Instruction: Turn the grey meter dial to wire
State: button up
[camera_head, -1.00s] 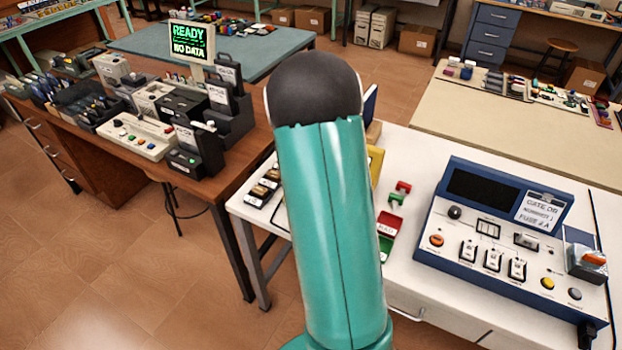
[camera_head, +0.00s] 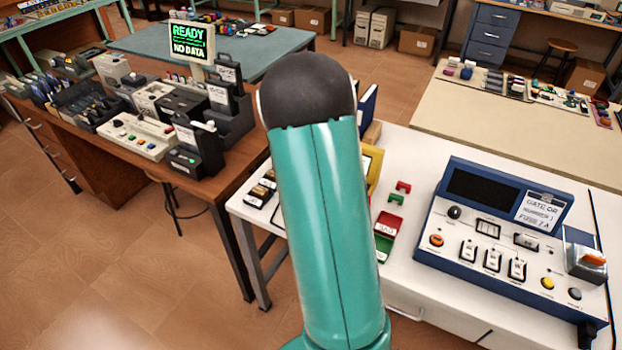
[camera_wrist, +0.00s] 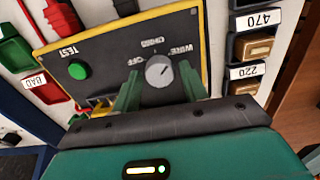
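The grey meter dial (camera_wrist: 159,72) is a round knob on the dark face of the yellow-edged meter (camera_wrist: 110,62) in the wrist view. Labels around it include OFF and WIRE; which one its pointer marks I cannot tell. My gripper (camera_wrist: 160,82) is open, with one green finger on each side of the dial and gaps visible between. Whether the fingertips reach around the knob's depth is unclear. In the head view my arm hides the dial and most of the meter; only its yellow edge (camera_head: 373,168) shows.
A green button (camera_wrist: 78,71) marked TEST sits on the meter. Red and green trays (camera_head: 387,223) and labelled component bins (camera_wrist: 252,45) flank it. A blue console (camera_head: 505,235) stands at the right of the white table.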

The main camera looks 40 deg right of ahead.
jog(key=shift+o, duration=0.6)
notch_tip(320, 180, up, 14)
jog(key=shift+f, duration=0.15)
jog(key=shift+a, duration=0.1)
dwell(0.4)
